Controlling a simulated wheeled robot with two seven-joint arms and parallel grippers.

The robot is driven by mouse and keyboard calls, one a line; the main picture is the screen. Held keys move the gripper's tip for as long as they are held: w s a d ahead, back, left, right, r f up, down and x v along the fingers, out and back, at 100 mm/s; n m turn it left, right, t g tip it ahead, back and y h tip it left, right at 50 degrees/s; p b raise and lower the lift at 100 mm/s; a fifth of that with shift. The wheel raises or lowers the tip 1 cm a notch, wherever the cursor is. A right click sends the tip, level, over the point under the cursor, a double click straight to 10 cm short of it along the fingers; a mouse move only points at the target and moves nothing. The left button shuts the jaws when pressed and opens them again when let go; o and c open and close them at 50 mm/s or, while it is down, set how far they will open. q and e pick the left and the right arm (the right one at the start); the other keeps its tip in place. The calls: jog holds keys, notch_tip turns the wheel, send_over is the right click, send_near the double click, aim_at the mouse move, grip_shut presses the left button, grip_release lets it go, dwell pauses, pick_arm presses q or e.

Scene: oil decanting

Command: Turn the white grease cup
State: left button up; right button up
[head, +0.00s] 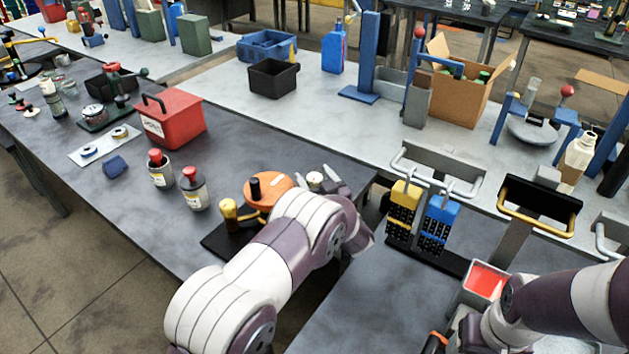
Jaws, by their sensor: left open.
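A small white cup (315,179), which looks like the white grease cup, sits just right of an orange disc (268,188) with a black knob, on a dark base at the near bench's right end. My left gripper (328,181) is at the white cup, with its fingers open beside it. Its wrist hides part of the fingers and the base, so I cannot tell whether they touch the cup. A yellow handle (229,213) stands left of the disc. My right arm comes in at the lower right; its gripper (468,331) is partly visible near a red-filled tray.
Two red-capped bottles (194,189) and a red box (171,118) stand left on the bench. Yellow (402,209) and blue (437,222) blocks stand right of my left gripper. A grey tray (484,282) holds something red.

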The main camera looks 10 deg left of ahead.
pick_arm(q)
jog(key=c, duration=1)
jog(key=shift+o, duration=0.2)
jog(key=shift+a+m+t+h, duration=0.1)
jog(key=shift+m+t+h, duration=0.7)
jog(key=shift+m+h, duration=0.3)
jog(key=m+t+h+b, duration=0.1)
jog(key=h, duration=0.2)
jog(key=shift+f+m, duration=0.1)
jog(key=shift+m, duration=0.2)
jog(key=shift+m+t+h, duration=0.4)
jog(key=shift+h, duration=0.2)
jog(key=o, duration=1)
jog(key=shift+c, duration=0.2)
